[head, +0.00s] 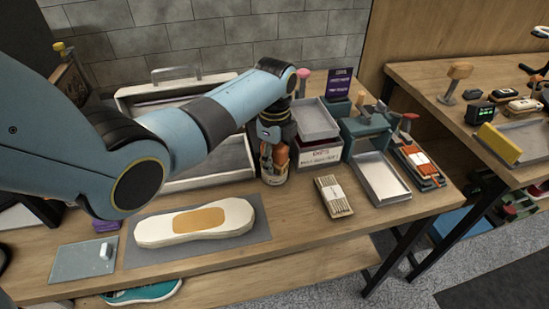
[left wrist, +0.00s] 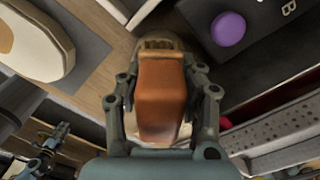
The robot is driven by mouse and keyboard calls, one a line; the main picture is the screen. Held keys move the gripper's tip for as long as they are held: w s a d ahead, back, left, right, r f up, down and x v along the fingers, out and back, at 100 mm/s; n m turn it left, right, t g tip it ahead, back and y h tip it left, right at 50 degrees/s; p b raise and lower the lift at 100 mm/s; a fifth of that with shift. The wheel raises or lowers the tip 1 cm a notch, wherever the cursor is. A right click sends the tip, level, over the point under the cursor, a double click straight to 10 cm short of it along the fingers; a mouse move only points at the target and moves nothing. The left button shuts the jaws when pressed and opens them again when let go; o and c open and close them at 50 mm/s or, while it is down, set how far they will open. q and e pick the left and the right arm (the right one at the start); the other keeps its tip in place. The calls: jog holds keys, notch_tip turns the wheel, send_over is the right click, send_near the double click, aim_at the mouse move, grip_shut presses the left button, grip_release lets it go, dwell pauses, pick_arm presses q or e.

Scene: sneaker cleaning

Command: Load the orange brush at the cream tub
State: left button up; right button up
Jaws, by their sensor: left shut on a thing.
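My left gripper (head: 274,135) reaches across the bench from the left and points down. In the left wrist view, the left gripper (left wrist: 162,100) is shut on the orange brush (left wrist: 160,85), with one finger on each side. The orange brush also shows in the head view (head: 266,152), below the fingers. The cream tub (head: 275,175) stands on the bench directly below the brush. The brush overlaps the tub in both views, and I cannot tell whether the bristles touch the contents. My right gripper is not in view.
A cream shoe-shaped piece with a tan patch (head: 196,221) lies on a grey mat (head: 150,257). A slatted brush-like block (head: 333,196) and a grey tray (head: 381,180) lie to the right of the tub. An open white case (head: 190,90) stands behind. Bare bench lies in front of the tub.

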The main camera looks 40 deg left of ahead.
pick_arm(q)
jog(key=shift+s+f, duration=0.1)
dwell(1.1)
notch_tip(320, 180, up, 3)
jog(key=p, duration=0.3)
jog(key=shift+p, duration=0.35)
notch_tip(320, 180, up, 4)
jog(key=p, duration=0.4)
